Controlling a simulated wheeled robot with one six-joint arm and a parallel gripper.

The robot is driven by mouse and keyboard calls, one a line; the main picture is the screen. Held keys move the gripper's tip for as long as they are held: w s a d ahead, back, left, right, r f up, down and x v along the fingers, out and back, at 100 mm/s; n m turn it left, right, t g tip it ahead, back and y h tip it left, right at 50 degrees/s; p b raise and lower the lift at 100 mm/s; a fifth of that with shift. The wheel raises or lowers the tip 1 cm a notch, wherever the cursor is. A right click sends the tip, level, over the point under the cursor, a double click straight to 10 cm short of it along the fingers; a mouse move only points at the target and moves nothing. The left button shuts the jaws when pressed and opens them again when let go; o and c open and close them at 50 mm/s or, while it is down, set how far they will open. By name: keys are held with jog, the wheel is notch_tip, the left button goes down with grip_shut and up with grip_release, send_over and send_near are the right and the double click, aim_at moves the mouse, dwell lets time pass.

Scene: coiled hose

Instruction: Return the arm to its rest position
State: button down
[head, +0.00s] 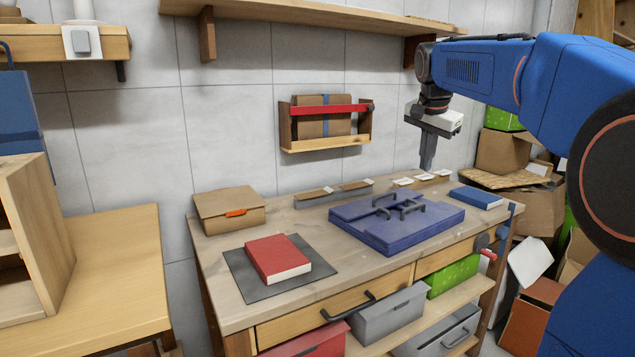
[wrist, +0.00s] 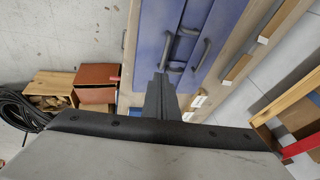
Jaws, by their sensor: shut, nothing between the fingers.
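My arm (head: 490,75) is blue and reaches in from the right in the head view. My gripper (head: 427,166) hangs pointing down above the back right part of the workbench (head: 212,267). Its fingers are together with nothing between them. In the wrist view, my gripper (wrist: 160,80) shows its shut fingers at the middle, over the bench, near the blue case (wrist: 200,40). The blue case (head: 360,228) lies flat on the bench, left of and in front of my gripper in the head view. My gripper appears apart from everything.
A red book (head: 277,258) lies on a dark mat (head: 240,280); a blue book (head: 477,197) lies at the right end. A wall rack (head: 285,128) and a shelf (head: 300,12) are behind. Cardboard boxes (head: 505,150) stand at right. A coiled dark hose (wrist: 15,108) shows in the wrist view.

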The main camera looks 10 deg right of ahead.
jog(key=s+a+f+n, duration=0.4)
jog(key=s+f, duration=0.5)
jog(key=s, duration=0.2)
jog(key=s+a+f+n+y, duration=0.1)
jog(key=s+a+f+n, duration=0.3)
jog(key=s+f, duration=0.5)
jog(key=s+a+f+n+y, duration=0.1)
jog(key=s+a+f+n, duration=0.3)
jog(key=s+f, duration=0.5)
jog(key=s, duration=0.6)
jog(key=shift+f+t, duration=0.25)
jog(key=shift+t, duration=0.15)
jog(key=shift+a, duration=0.1)
